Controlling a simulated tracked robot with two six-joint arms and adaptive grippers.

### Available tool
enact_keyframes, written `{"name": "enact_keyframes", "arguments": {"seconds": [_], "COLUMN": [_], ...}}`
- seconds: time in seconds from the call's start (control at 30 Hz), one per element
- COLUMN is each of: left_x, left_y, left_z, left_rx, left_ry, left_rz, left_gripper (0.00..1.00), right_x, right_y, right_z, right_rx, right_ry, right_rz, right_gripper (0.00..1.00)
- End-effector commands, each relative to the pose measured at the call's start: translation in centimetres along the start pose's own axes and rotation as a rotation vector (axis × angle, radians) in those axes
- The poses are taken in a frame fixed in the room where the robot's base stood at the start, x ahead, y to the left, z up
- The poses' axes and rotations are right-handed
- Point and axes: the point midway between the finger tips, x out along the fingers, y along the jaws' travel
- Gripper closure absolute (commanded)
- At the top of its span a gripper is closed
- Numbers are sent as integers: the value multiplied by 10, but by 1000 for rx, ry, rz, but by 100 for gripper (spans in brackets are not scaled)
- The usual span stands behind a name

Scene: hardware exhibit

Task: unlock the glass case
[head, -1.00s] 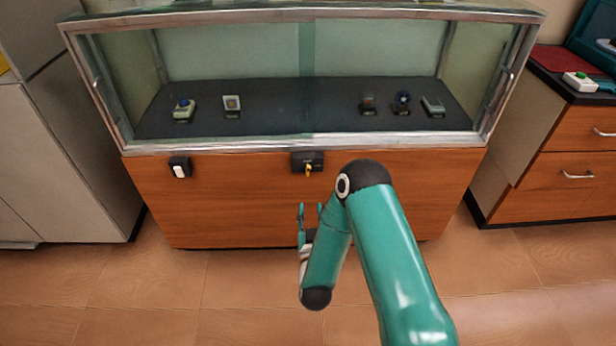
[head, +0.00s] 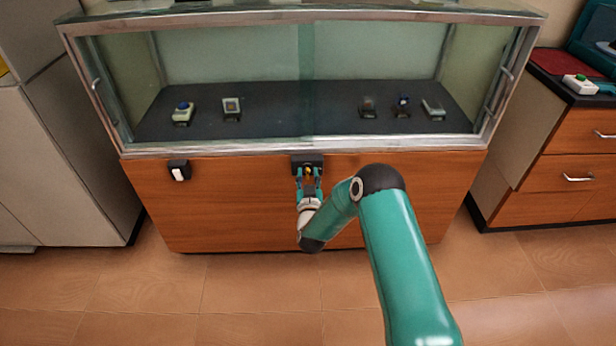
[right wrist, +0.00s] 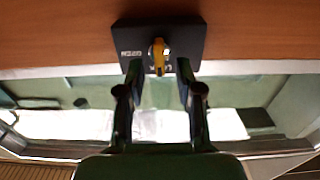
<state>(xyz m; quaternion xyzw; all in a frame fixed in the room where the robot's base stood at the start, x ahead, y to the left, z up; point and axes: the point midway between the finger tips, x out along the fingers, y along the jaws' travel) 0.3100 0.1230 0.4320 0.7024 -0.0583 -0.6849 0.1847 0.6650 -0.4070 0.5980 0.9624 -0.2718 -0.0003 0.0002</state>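The glass case (head: 390,143) stands ahead on a wooden base, its glass front closed. A black lock block (head: 298,160) sits on the wood just under its metal frame. A yellow key (right wrist: 158,58) stands in the lock, which shows upside down in the right wrist view (right wrist: 190,40). An "OPEN" label is on one side of it; the other label is partly hidden. My right gripper (head: 309,178) is open at the lock. In the right wrist view its fingertips (right wrist: 159,70) lie either side of the key, with gaps showing. My left gripper is out of view.
A white switch on a black plate (head: 179,171) is left of the lock. Several small devices stand inside the case on a dark shelf (head: 300,105). A grey cabinet (head: 60,150) is at left, wooden drawers (head: 570,150) at right. The floor in front is clear.

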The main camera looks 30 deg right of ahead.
Motion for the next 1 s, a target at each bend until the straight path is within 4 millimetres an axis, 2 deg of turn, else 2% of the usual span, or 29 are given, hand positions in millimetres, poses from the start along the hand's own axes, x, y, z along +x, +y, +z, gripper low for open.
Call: {"name": "enact_keyframes", "arguments": {"seconds": [0.17,0.4,0.77,1.0], "left_x": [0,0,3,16], "left_y": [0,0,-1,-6], "left_z": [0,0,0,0], "left_rx": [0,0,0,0], "left_ry": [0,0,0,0], "left_rz": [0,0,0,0], "left_gripper": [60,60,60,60], "right_x": [0,0,0,0], "right_y": [0,-1,-1,0], "right_z": [0,0,1,4], "right_rx": [0,0,14,100], "right_ry": [0,0,0,0], "right_rz": [0,-1,-1,-1], "right_gripper": [65,100,100,100]}}
